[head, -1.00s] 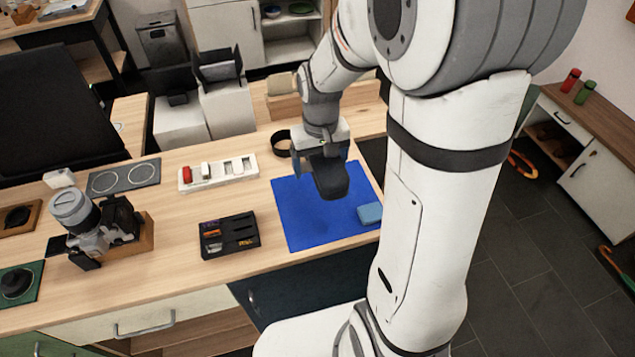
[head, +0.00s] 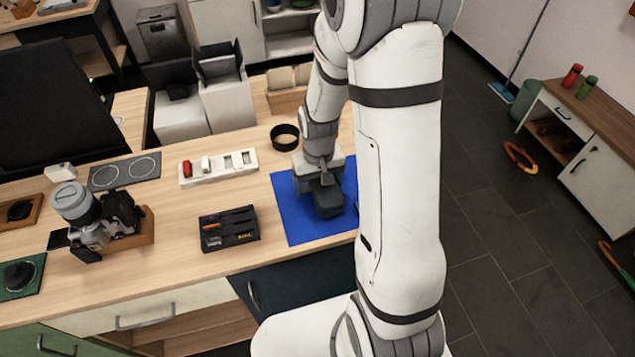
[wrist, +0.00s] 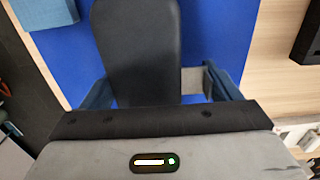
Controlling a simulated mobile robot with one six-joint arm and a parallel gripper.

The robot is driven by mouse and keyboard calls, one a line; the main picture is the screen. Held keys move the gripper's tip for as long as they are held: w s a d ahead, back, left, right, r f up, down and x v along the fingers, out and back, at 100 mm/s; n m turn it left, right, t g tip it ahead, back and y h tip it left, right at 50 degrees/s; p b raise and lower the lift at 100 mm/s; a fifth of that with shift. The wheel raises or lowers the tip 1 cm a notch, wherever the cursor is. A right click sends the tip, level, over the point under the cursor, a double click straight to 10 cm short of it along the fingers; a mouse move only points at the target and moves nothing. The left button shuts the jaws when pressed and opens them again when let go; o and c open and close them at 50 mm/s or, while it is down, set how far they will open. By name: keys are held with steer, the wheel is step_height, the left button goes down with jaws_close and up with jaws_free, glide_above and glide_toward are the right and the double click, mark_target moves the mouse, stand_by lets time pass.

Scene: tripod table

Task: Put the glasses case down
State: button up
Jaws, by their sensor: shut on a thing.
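The dark glasses case (head: 328,203) is over the blue mat (head: 291,214) in the head view. My gripper (head: 318,182) is above the mat and shut on the case. In the wrist view the case (wrist: 138,45) extends away from between my fingers (wrist: 160,88), with the blue mat (wrist: 205,35) behind it. I cannot tell whether the case touches the mat.
A light blue block (wrist: 45,12) lies by the mat's corner; my arm mostly hides it in the head view. A black organizer tray (head: 230,229) stands left of the mat. The mat's left part is clear.

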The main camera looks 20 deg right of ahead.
steer(key=shift+f, duration=0.15)
steer(key=o, duration=1)
